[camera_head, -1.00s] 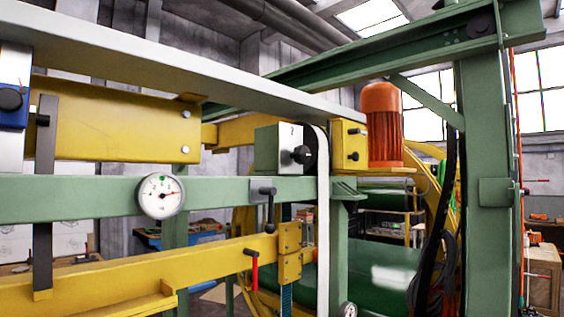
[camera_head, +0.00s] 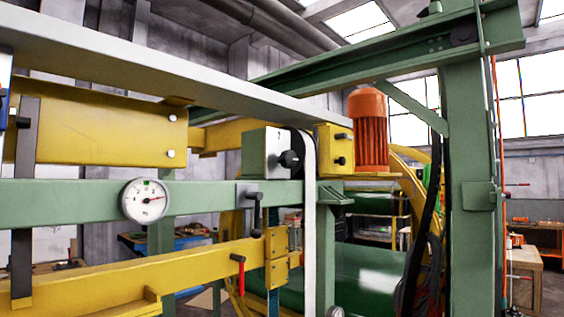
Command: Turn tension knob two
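A pale vertical belt or strip (camera_head: 308,215) runs down just right of the knob. My gripper is not in view, and nothing of mine covers the box or the knob.
A round white gauge (camera_head: 145,200) sits on the green beam (camera_head: 210,196). A black lever (camera_head: 256,205) and a red-handled lever (camera_head: 239,270) are below the box. An orange motor (camera_head: 368,130) stands right of it. A green column (camera_head: 472,190) rises at the right.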

